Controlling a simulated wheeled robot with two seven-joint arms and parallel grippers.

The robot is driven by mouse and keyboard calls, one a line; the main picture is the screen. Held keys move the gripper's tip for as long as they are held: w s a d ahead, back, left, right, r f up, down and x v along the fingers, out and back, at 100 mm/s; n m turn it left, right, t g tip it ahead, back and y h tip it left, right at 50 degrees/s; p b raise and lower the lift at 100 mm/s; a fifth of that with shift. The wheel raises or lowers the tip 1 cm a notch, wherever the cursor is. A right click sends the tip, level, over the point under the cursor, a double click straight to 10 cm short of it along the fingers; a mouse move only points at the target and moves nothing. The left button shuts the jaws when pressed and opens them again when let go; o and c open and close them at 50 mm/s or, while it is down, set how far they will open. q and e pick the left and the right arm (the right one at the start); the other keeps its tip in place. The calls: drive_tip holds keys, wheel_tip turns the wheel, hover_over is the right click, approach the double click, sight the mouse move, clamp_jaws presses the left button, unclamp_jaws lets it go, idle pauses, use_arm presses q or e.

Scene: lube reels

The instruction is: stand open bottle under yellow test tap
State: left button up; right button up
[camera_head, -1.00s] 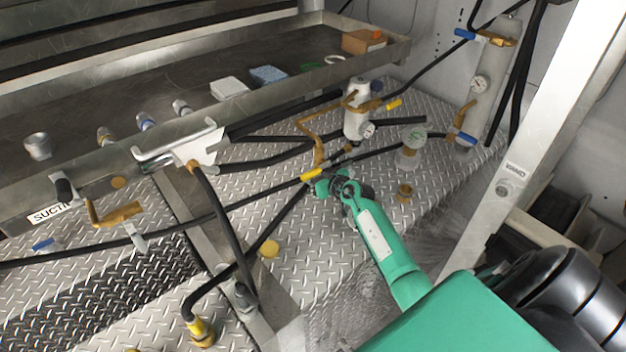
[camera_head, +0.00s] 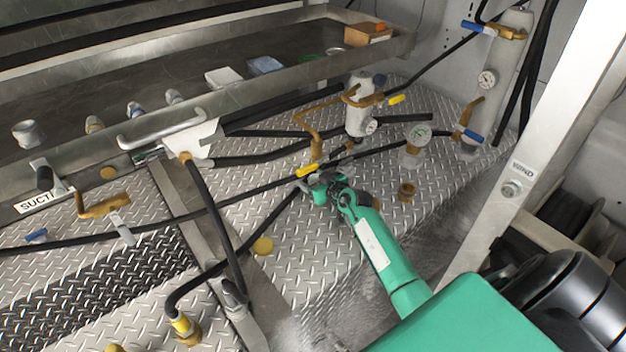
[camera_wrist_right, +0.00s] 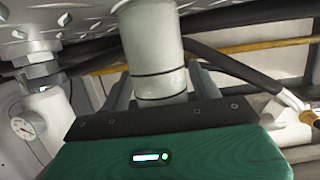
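My right gripper (camera_head: 322,188) reaches in from the lower right, low over the tread plate, just below a yellow-handled tap (camera_head: 308,171) on a brass pipe. In the right wrist view, a pale cylinder with dark rings, which looks like the bottle (camera_wrist_right: 155,45), sits between the two grey fingers (camera_wrist_right: 162,85) of this gripper. The fingers lie close against both its sides. The bottle's mouth and base are hidden, and the hand covers it in the head view. I cannot tell whether it touches the plate. My left gripper is out of view.
Black hoses (camera_head: 255,202) cross the plate. A metal tray (camera_head: 300,75) runs along the back, and a steel post (camera_head: 535,150) rises at right.

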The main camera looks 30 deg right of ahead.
drive_tip(key=shift+s+r, duration=0.2)
drive_tip(key=shift+r, duration=0.05)
drive_tip(key=v, duration=1.1)
drive_tip(key=shift+s+r+b, duration=0.15)
drive_tip(key=shift+s+b, duration=0.15)
drive_tip(key=shift+s, duration=0.05)
